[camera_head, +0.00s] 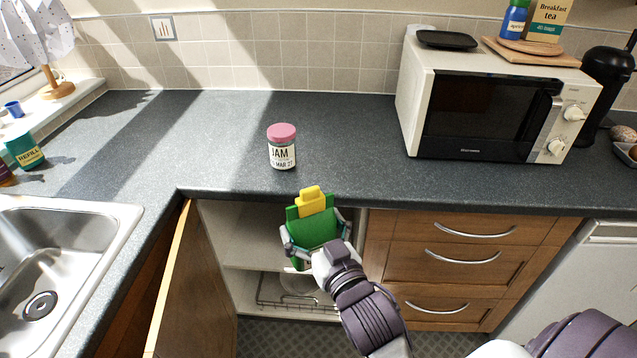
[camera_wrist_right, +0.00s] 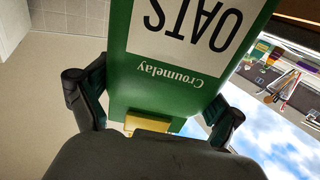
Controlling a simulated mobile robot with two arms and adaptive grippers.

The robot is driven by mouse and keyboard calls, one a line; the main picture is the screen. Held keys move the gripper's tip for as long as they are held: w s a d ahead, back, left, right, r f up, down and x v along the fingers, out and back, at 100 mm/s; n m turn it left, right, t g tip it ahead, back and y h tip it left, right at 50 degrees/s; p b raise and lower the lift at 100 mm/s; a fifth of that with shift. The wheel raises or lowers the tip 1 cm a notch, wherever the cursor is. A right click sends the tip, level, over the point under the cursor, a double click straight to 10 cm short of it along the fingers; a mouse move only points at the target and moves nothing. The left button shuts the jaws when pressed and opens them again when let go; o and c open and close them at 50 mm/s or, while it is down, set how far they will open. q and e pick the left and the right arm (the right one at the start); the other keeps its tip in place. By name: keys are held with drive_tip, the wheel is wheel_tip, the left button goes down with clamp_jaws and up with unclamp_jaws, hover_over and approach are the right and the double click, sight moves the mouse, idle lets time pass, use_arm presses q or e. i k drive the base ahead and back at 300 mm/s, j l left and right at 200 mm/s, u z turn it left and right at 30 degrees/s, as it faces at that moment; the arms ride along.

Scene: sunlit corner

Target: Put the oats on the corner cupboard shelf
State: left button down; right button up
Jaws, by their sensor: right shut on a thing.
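The oats (camera_head: 313,229) are a green pack with a yellow top, held in front of the corner cupboard opening. In the right wrist view the oats pack (camera_wrist_right: 170,70) shows a white OATS label upside down. My right gripper (camera_head: 314,240) is shut on it, one finger on each side; the fingers also show in the wrist view (camera_wrist_right: 155,108). The corner cupboard (camera_head: 215,225) has its wooden door (camera_head: 190,285) swung open at the left. Its pale shelf (camera_head: 240,254) shows behind the pack, partly hidden by it and my arm. My left gripper is out of view.
A jam jar (camera_head: 282,148) stands on the dark worktop (camera_head: 220,130) above the opening. A wire rack (camera_head: 290,303) sits low in the cupboard. Closed drawers (camera_head: 470,255) are right of the opening, and the sink (camera_head: 60,260) is at the left.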

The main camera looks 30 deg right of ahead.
sight(265, 223)
drive_tip(key=l+u, duration=0.15)
drive_tip(key=u, duration=0.95)
drive_tip(key=k+l, duration=0.15)
drive_tip(key=l, duration=0.2)
drive_tip(key=k+l, duration=0.15)
drive_tip(key=l, duration=0.25)
drive_tip(key=k+l+u, duration=0.1)
drive_tip(key=l, duration=0.25)
